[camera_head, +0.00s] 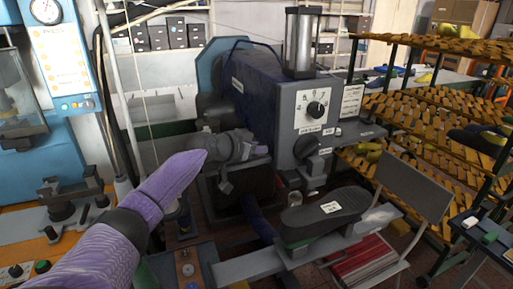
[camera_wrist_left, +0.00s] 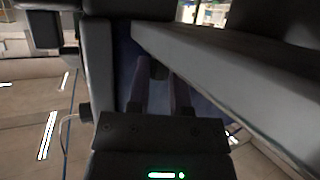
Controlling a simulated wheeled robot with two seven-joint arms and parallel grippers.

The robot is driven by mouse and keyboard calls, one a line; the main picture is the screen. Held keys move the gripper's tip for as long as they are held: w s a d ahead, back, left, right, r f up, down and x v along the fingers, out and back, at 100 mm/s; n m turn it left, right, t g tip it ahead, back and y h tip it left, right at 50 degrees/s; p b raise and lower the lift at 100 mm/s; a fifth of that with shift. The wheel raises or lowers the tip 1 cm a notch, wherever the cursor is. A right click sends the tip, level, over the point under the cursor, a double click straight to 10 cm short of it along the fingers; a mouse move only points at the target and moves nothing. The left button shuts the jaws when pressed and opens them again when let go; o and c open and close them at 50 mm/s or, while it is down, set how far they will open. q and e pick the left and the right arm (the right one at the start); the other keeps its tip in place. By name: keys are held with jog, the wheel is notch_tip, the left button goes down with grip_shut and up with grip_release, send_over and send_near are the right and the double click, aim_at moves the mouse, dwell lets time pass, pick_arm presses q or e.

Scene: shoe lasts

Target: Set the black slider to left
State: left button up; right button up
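I cannot make out for certain which part is the black slider. A grey control box on the machine (camera_head: 262,90) carries a black round dial (camera_head: 316,108) with a white mark. Below it is a larger dark knob (camera_head: 305,147). My left arm reaches in from the left to the machine's front, with its wrist just left of the control box. In the left wrist view my left gripper (camera_wrist_left: 160,88) has its two fingers apart, among dark machine surfaces. I see nothing clearly held between them. My right gripper is not in view.
A black shoe-sole-shaped pad (camera_head: 327,214) sits on a grey bench in front of the machine. Slanted wooden racks (camera_head: 440,100) stand at the right. A blue machine (camera_head: 60,150) stands at the left. Dark machine parts close in tightly around the left gripper.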

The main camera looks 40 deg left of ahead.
pick_arm(q)
grip_shut()
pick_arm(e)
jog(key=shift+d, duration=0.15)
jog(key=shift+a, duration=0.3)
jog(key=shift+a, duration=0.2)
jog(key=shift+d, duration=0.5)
